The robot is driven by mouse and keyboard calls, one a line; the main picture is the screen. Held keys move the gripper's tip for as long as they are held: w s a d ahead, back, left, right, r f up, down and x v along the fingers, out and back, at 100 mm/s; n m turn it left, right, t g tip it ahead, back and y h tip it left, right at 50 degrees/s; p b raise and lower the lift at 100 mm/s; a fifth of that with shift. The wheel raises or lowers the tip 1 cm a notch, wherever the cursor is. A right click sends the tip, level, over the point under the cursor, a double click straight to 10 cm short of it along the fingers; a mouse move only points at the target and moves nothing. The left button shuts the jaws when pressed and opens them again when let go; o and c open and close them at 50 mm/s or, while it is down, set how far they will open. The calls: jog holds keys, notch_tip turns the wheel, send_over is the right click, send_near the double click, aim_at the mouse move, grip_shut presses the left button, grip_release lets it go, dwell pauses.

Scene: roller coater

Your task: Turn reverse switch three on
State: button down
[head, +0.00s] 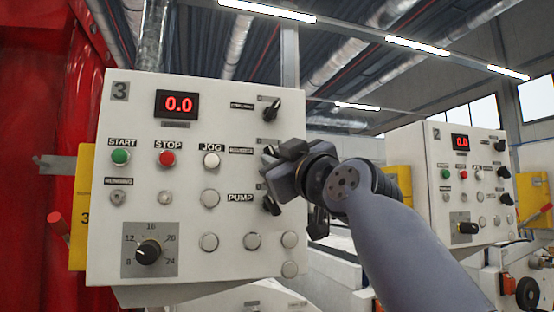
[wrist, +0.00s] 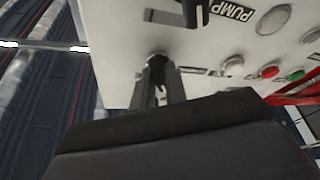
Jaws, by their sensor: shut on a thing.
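Control panel three (head: 215,85) is a white box with a "3" plate at its top left, facing me in the head view. My gripper (head: 270,160) is at its right edge, level with the row of START, STOP and JOG buttons. The gripper hides most of the reverse switch in the head view. In the wrist view my gripper (wrist: 158,80) is shut around the dark knob of the reverse switch (wrist: 157,60), against the panel face. The label (head: 241,150) left of it is too small to read. The knob's exact angle cannot be told.
A black rotary switch (head: 271,110) sits above my gripper. The PUMP switch (head: 270,204) sits just below; it also shows in the wrist view (wrist: 193,12). A speed dial (head: 148,252) is at the lower left. Panel two (head: 425,150) stands to the right, behind my arm.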

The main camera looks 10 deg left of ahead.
jog(key=shift+a+m+t+p, duration=0.1)
jog(key=shift+m+t+p, duration=0.3)
jog(key=shift+m+p, duration=0.45)
jog(key=shift+m+t+h, duration=0.4)
jog(key=shift+m+h, duration=0.1)
jog(key=shift+m, duration=0.55)
jog(key=shift+s+a+m+t+h+b, duration=0.1)
jog(key=shift+m+t+h+b, duration=0.6)
jog(key=shift+m, duration=1.55)
jog(key=shift+a+m+t+h+b, duration=0.1)
jog(key=shift+m+t+h+b, duration=0.15)
jog(key=shift+m+h+b, duration=1.55)
jog(key=shift+s+a+m+t+h+b, duration=0.1)
jog(key=shift+m+t+h, duration=0.5)
jog(key=shift+m, duration=2.15)
jog(key=shift+h, duration=0.3)
jog(key=c, duration=1.4)
grip_release()
jog(key=shift+c, duration=0.2)
